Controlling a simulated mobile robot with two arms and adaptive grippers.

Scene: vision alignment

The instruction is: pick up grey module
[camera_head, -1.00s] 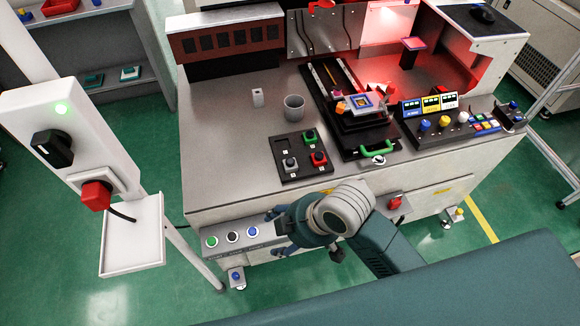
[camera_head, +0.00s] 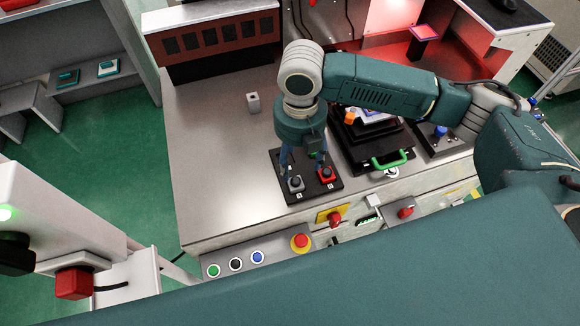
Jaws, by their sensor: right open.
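The grey module (camera_head: 296,185) with its dark knob sits in the front left slot of a black tray (camera_head: 301,198) on the grey bench. The red module (camera_head: 327,175) sits to its right in the same tray. The green module (camera_head: 312,154) is mostly hidden behind my right gripper. My right gripper (camera_head: 304,167) points down over the tray, its fingers apart and nothing between them. Its left finger is close above the grey module and its right finger close to the red one; I cannot tell whether either touches. My left gripper is out of view.
A small white block (camera_head: 253,103) stands on the bench, which is clear to the left of the tray. A black fixture with a green handle (camera_head: 390,161) is to the right. Buttons, including a red emergency stop (camera_head: 301,241), line the bench front.

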